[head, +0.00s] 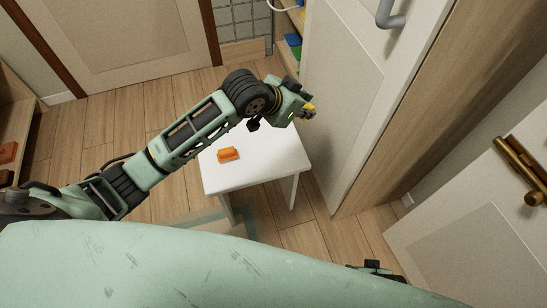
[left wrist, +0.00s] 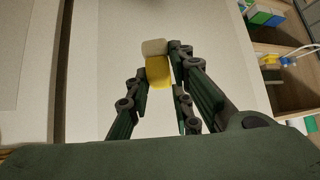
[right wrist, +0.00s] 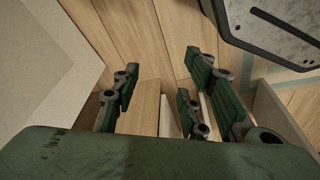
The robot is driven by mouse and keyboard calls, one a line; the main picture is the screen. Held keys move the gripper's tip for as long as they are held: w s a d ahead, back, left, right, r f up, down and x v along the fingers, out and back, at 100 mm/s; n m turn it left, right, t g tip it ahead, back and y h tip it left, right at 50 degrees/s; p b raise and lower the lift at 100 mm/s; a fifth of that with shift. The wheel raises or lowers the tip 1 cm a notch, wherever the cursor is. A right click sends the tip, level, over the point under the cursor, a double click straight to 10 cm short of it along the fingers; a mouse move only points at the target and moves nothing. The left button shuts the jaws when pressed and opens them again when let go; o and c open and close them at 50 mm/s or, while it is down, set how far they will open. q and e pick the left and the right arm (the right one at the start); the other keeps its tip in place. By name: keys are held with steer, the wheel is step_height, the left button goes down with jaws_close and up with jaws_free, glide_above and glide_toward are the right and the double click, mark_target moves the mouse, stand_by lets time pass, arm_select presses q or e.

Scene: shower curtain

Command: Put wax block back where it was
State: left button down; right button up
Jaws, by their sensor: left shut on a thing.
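My left gripper (head: 305,110) is shut on a small yellow-and-white block, likely the wax block (head: 309,106). It is held above the far right edge of the white table, near the pale door. In the left wrist view the block's yellow part (left wrist: 158,72) sits between the fingertips, with a whitish part at its far end. My right gripper (right wrist: 160,85) is open and empty in the right wrist view. Only a dark part of it shows at the bottom of the head view.
The white table (head: 270,150) carries an orange object (head: 228,154). A shelf with blue and green items (head: 293,40) stands behind the pale door (head: 345,80); it also shows in the left wrist view (left wrist: 268,17). A brass-handled door (head: 470,215) is at right. Wooden floor lies around the table.

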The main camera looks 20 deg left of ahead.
arm_select(q)
step_height(320, 180, down, 9)
steer(key=w+d+b, duration=0.2)
steer(key=b, duration=0.2)
steer(key=a+f, duration=0.2)
steer(key=a, duration=0.1)
steer(key=s+a+f+b, duration=0.1)
steer(key=a+f, duration=0.1)
steer(key=a, duration=0.2)
steer(key=a+f+b, duration=0.1)
steer(key=a+f, duration=0.1)
steer(key=a, duration=0.2)
steer(key=shift+s+a, duration=0.15)
steer(key=shift+s, duration=0.1)
step_height(320, 180, down, 4)
steer(key=shift+r+b, duration=0.1)
steer(key=shift+b, duration=0.6)
arm_select(e)
step_height(320, 180, up, 14)
steer(key=t, duration=0.1)
steer(key=shift+w+d, duration=0.15)
steer(key=shift+w, duration=0.05)
arm_select(q)
steer(key=shift+f, duration=0.25)
steer(key=c, duration=1.6)
jaws_free()
steer(key=shift+o, duration=0.2)
steer(key=shift+r, duration=0.1)
